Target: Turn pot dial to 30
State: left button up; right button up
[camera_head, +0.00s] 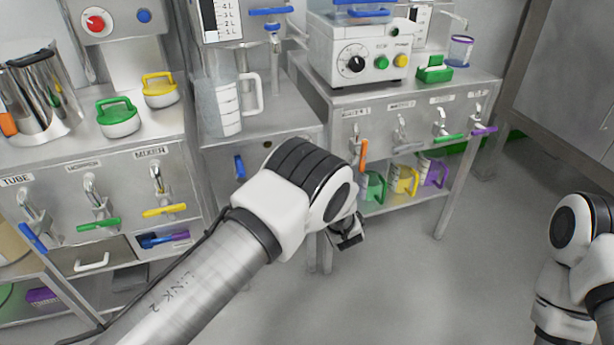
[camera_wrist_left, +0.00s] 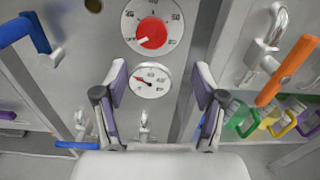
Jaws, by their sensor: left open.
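In the left wrist view a red dial knob (camera_wrist_left: 152,33) sits on a round white plate with numbers around it. Its white mark appears to point to the lower left; the exact reading is too small to be sure of. A white gauge (camera_wrist_left: 150,82) with a needle is just below it. My left gripper (camera_wrist_left: 160,74) is open and empty, its two fingers on either side of the gauge, below the knob and apart from it. In the head view the left gripper (camera_head: 348,235) is partly hidden, and my arm appears to cover the dial. My right gripper is out of view.
A blue handle (camera_wrist_left: 38,32) is left of the dial and an orange-handled tap (camera_wrist_left: 287,70) right. Several coloured mugs (camera_head: 403,180) stand on the shelf below the taps. A clear jug (camera_head: 222,107) stands on the bench above. The floor (camera_head: 440,285) in front is free.

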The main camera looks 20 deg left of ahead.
pick_arm(q)
jog(key=a+x, duration=0.1)
jog(key=x, duration=0.6)
jog(key=shift+a+r+b, duration=0.15)
jog(key=shift+r+b, duration=0.25)
jog(key=shift+s, duration=0.1)
jog(key=c, duration=1.1)
